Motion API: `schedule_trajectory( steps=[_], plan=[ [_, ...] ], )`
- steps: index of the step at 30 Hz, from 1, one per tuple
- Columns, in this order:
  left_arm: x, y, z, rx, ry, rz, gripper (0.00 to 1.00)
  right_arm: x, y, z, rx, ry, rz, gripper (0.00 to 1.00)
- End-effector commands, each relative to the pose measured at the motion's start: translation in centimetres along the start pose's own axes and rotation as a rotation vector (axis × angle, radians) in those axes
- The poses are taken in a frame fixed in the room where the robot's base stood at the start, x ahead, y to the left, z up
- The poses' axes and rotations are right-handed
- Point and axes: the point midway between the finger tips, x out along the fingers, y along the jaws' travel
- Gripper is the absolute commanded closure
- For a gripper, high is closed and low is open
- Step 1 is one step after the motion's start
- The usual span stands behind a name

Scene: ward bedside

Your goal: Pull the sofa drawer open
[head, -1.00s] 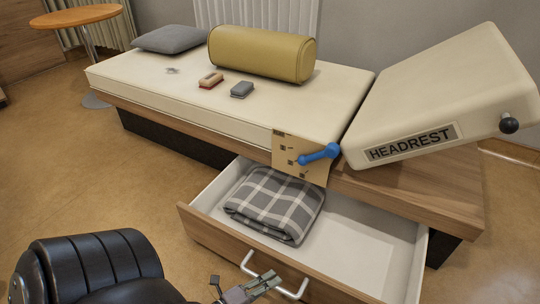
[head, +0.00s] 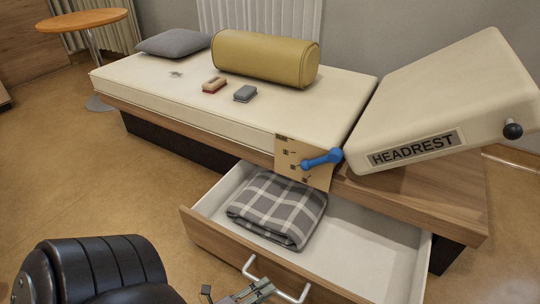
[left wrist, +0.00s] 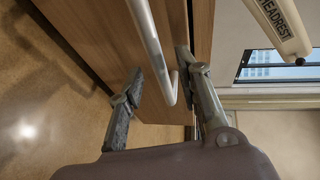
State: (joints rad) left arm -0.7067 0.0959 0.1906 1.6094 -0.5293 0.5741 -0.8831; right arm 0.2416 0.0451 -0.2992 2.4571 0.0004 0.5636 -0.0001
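The sofa drawer (head: 372,258) stands pulled out from under the sofa, with its white inside showing. Its metal bar handle (head: 291,297) is on the wooden front and also shows in the left wrist view (left wrist: 146,35). My left gripper (head: 258,291) is at the handle, low in the head view. In the left wrist view its two fingers (left wrist: 159,62) are apart, with the handle bar between them in the picture. I cannot see a finger pressing on it. My right gripper is in neither view.
A folded plaid blanket (head: 277,207) lies in the drawer. Above are the cream sofa top (head: 215,110), a blue lever (head: 322,160) on a panel and the raised headrest (head: 440,105). A round table (head: 82,19) stands at the back left.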

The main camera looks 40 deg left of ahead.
Motion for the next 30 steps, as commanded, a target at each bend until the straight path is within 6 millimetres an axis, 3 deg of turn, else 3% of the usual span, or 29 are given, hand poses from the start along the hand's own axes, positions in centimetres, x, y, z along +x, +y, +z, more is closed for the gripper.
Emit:
schedule_trajectory(
  steps=[6, 12, 18, 30],
  plan=[
    [-5.0, 0.1, -0.1, -0.003, -0.002, 0.004, 0.68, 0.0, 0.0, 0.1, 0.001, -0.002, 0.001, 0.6],
    [-8.0, 0.1, -0.1, -0.002, 0.0, 0.002, 0.68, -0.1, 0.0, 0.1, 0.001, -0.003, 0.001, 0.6],
    [-9.0, 0.0, 0.0, -0.001, 0.0, 0.0, 0.68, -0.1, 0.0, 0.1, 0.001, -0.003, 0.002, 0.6],
    [-9.0, 0.0, 0.0, -0.001, 0.0, 0.0, 0.68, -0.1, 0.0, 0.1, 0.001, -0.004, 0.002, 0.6]
  ],
)
